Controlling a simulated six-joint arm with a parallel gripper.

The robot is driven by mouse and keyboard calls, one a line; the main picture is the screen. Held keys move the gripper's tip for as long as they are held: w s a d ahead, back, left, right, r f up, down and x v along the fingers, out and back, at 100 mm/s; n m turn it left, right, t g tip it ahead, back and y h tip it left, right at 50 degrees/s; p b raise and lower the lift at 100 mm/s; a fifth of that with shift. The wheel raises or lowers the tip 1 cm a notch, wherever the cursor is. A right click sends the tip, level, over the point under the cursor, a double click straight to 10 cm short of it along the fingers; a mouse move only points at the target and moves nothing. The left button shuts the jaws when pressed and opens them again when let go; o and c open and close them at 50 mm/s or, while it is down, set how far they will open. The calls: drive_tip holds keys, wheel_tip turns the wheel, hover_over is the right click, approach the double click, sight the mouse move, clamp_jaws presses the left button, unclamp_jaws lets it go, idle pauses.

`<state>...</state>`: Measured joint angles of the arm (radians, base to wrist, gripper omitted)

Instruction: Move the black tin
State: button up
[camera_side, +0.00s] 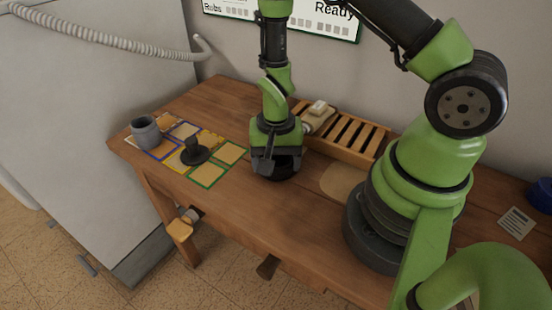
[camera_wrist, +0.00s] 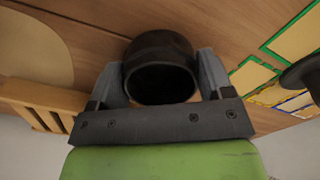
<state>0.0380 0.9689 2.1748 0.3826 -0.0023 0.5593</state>
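The black tin (camera_wrist: 160,48) is a dark round pot with its open rim facing the camera in the wrist view. In the side view the tin (camera_side: 277,172) is low at the table surface, partly hidden under my gripper (camera_side: 276,160). In the wrist view my gripper's grey fingers (camera_wrist: 162,75) stand on both sides of the tin, close against it. I see no clear gap, but I cannot tell whether they press on it.
At the left, coloured square outlines (camera_side: 205,174) mark the wooden table (camera_side: 262,225). A grey mug (camera_side: 146,132) and a dark hat-shaped object (camera_side: 194,153) stand among them. A slatted wooden rack (camera_side: 350,134) with a pale block (camera_side: 318,107) lies behind. The table's front is clear.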

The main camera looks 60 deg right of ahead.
drive_tip(key=c, duration=0.7)
drive_tip(key=shift+s+d, duration=0.2)
drive_tip(key=shift+d, duration=0.75)
drive_tip(key=shift+s+d, duration=0.2)
drive_tip(key=shift+d, duration=0.7)
drive_tip(key=shift+s+d, duration=0.2)
drive_tip(key=shift+d, duration=0.75)
drive_tip(key=o, duration=1.2)
wheel_tip(320, 180, up, 10)
